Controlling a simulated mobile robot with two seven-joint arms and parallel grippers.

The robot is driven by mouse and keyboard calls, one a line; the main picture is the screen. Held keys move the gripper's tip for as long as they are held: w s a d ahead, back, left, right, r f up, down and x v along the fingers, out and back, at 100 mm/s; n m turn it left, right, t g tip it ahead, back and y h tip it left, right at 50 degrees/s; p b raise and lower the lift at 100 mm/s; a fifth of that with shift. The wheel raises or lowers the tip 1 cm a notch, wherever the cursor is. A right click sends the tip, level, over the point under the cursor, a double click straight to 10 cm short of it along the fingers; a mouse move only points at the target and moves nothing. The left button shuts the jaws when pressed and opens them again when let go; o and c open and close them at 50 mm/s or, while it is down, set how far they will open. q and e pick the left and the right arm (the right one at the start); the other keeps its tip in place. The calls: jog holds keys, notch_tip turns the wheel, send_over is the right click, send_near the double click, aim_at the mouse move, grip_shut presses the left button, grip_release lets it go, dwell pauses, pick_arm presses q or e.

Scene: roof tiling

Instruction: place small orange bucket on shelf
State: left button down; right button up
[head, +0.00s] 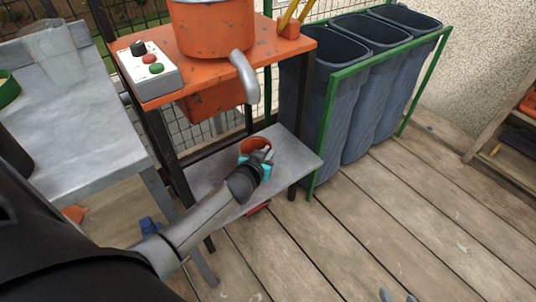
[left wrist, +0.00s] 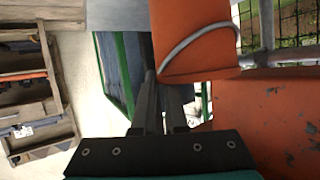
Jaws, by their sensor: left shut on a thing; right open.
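The small orange bucket (head: 256,144) is in the head view, over the grey lower shelf (head: 295,150) beneath the orange-topped stand. My left gripper (head: 264,160) is shut on the bucket at its near side. In the left wrist view the bucket (left wrist: 195,38), with its grey wire handle, is at the fingertips of my left gripper (left wrist: 160,85). I cannot tell whether its base touches the shelf. My right gripper (head: 397,296) shows only its grey tips at the bottom edge, open and away from the stand.
The orange stand top (head: 290,48) overhangs the shelf and carries a control box (head: 148,70) and a large orange drum (head: 210,28). Blue-grey bins (head: 325,100) in a green frame stand at right. A grey table (head: 60,110) is at left.

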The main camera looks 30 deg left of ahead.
pick_arm(q)
jog(key=shift+f, duration=0.15)
pick_arm(e)
jog(key=shift+w+a, duration=0.15)
pick_arm(q)
jog(key=c, duration=1)
grip_release()
jog(key=shift+o, duration=0.2)
